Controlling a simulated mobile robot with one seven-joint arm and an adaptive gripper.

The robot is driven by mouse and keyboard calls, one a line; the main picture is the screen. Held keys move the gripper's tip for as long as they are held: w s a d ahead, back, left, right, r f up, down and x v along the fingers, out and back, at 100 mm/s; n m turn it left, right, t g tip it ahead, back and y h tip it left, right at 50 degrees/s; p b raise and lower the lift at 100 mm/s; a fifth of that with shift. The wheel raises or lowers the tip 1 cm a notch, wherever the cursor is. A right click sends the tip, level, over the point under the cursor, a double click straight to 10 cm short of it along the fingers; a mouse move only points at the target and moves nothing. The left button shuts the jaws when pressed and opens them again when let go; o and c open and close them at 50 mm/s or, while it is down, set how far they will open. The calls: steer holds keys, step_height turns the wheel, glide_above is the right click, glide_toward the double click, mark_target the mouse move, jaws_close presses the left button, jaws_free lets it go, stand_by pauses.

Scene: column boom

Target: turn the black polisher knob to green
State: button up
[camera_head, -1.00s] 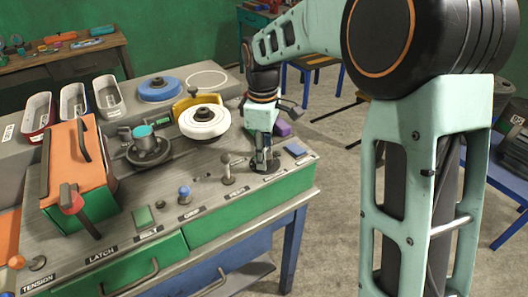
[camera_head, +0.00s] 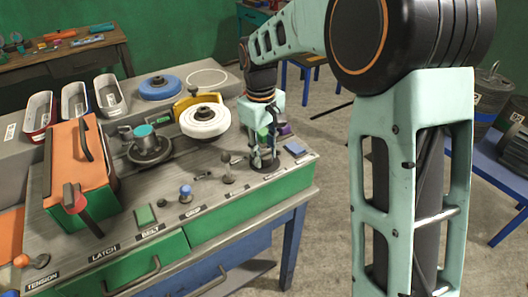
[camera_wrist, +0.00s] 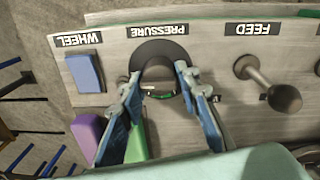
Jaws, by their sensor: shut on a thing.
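The black knob (camera_wrist: 157,50), a dark round shape, sits by the label PRESSURE in the wrist view. My gripper (camera_wrist: 158,82) has a finger on each side of it, shut on it. In the head view my gripper (camera_head: 264,162) is at the right end of the bench top, upright over the knob, which its fingers largely hide. A small green mark (camera_wrist: 160,96) shows between the fingertips at the knob's edge. I cannot make out a pointer on the knob.
A FEED lever (camera_wrist: 272,85) stands to the right in the wrist view. A blue block (camera_wrist: 84,72) lies by the WHEEL label, with purple (camera_wrist: 87,135) and green (camera_wrist: 136,142) blocks near my fingers. A white polishing wheel (camera_head: 205,122) stands behind left.

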mark_target(262, 152)
stand_by(0.3)
steer(key=o, duration=1.1)
steer(key=shift+o, duration=0.2)
steer(key=shift+r, duration=0.15)
step_height(262, 152, up, 12)
steer(key=shift+s+a, duration=0.25)
steer(key=shift+a, duration=0.1)
